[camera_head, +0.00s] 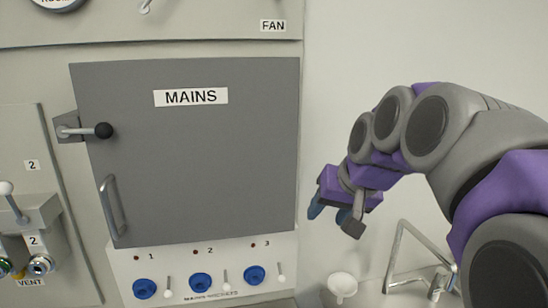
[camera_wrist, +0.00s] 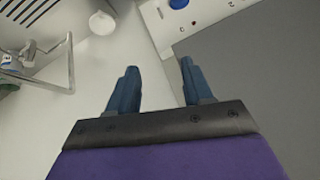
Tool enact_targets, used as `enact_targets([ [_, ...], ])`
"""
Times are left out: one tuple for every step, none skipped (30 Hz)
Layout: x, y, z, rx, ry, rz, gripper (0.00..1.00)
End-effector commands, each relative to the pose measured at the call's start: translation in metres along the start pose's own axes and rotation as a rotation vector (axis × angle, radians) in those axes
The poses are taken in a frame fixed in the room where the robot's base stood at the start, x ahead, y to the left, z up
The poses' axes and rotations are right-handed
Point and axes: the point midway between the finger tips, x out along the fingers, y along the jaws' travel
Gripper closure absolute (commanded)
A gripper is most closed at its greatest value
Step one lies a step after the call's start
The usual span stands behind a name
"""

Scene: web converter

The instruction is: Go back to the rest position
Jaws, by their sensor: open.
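My gripper (camera_head: 332,212) hangs to the right of the grey MAINS cabinet door in the head view, apart from it. In the wrist view its two blue fingers (camera_wrist: 157,85) are spread apart with nothing between them. My grey and purple arm comes in from the right edge of the head view. The MAINS door (camera_head: 200,160) looks shut, with a bar handle (camera_head: 112,208) and a black-knobbed lever (camera_head: 102,130) on its left side.
Below the door is a panel with blue knobs (camera_head: 200,282) and small white switches. A white cup-like object (camera_head: 342,286) and a metal frame (camera_head: 408,262) stand at the lower right. A VENT panel (camera_head: 28,225) is at the left. The wall behind my arm is bare.

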Motion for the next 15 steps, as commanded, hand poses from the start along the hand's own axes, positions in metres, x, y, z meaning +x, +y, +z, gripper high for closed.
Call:
enact_targets([
  [0.007, 0.004, 0.024, 0.003, -0.043, 0.015, 0.49],
  [0.012, 0.007, 0.038, 0.005, -0.071, 0.025, 0.49],
  [0.018, 0.011, 0.056, 0.007, -0.106, 0.038, 0.49],
  [0.023, 0.014, 0.071, 0.009, -0.135, 0.048, 0.49],
  [0.026, 0.018, 0.085, 0.01, -0.158, 0.058, 0.49],
  [0.031, 0.022, 0.105, 0.012, -0.195, 0.071, 0.49],
  [0.034, 0.025, 0.119, 0.012, -0.22, 0.081, 0.49],
  [0.038, 0.029, 0.134, 0.013, -0.248, 0.092, 0.49],
  [0.042, 0.033, 0.155, 0.013, -0.283, 0.105, 0.49],
  [0.044, 0.037, 0.17, 0.012, -0.307, 0.115, 0.49],
  [0.046, 0.041, 0.186, 0.012, -0.336, 0.126, 0.49],
  [0.049, 0.045, 0.206, 0.01, -0.369, 0.139, 0.49],
  [0.052, 0.049, 0.222, 0.01, -0.398, 0.149, 0.49],
  [0.053, 0.052, 0.238, 0.007, -0.423, 0.159, 0.49],
  [0.054, 0.057, 0.259, 0.005, -0.456, 0.172, 0.49],
])
